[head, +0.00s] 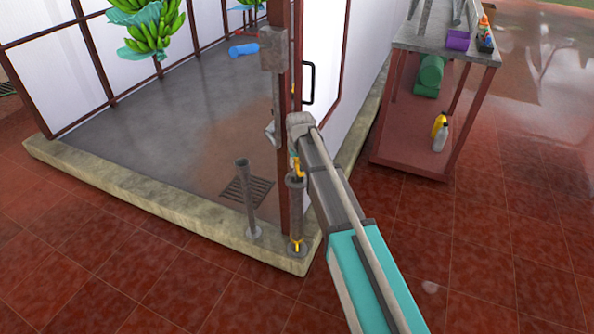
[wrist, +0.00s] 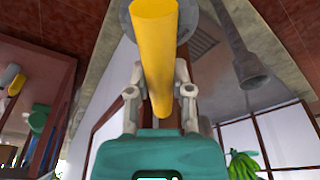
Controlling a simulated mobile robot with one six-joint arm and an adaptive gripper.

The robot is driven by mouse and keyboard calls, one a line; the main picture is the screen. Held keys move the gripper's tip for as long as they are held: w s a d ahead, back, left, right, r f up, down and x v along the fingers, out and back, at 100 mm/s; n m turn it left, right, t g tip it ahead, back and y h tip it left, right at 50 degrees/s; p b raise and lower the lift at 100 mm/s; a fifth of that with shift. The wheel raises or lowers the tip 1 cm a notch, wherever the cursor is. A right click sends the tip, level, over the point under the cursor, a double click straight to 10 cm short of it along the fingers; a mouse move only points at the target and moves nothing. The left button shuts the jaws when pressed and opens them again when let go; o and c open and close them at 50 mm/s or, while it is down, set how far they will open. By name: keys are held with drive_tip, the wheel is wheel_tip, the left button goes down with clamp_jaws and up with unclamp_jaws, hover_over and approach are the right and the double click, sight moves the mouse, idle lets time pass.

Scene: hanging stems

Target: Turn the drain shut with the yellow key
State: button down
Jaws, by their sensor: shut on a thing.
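The yellow key (head: 298,171) stands upright at the curb corner. Its upper part shows just below my gripper (head: 296,150); a grey tube (head: 296,208) hides its middle, and yellow shows again near the tube's foot. In the wrist view the yellow key (wrist: 157,65) runs between the two fingers of my gripper (wrist: 159,95), which is shut on it. The key's far part meets a round grey piece (wrist: 182,18). A floor drain grate (head: 247,189) lies inside the curb, left of the key. It also shows in the wrist view (wrist: 202,40).
A grey standpipe with a flared top (head: 246,195) rises beside the grate, left of the key. A brown post (head: 283,110) stands close behind my gripper. A low concrete curb (head: 150,213) borders the enclosure. A table (head: 400,120) stands at the right. Bananas (head: 152,28) hang at the back.

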drive_tip(key=shift+n+g+y, duration=0.3)
drive_tip(key=shift+n+y, duration=0.1)
drive_tip(key=shift+n, duration=3)
drive_tip(key=shift+n+g+y, duration=0.3)
drive_tip(key=shift+n, duration=1.6)
drive_tip(key=shift+n+g, duration=0.5)
drive_tip(key=shift+n, duration=1.2)
drive_tip(key=shift+c, duration=2.1)
unclamp_jaws()
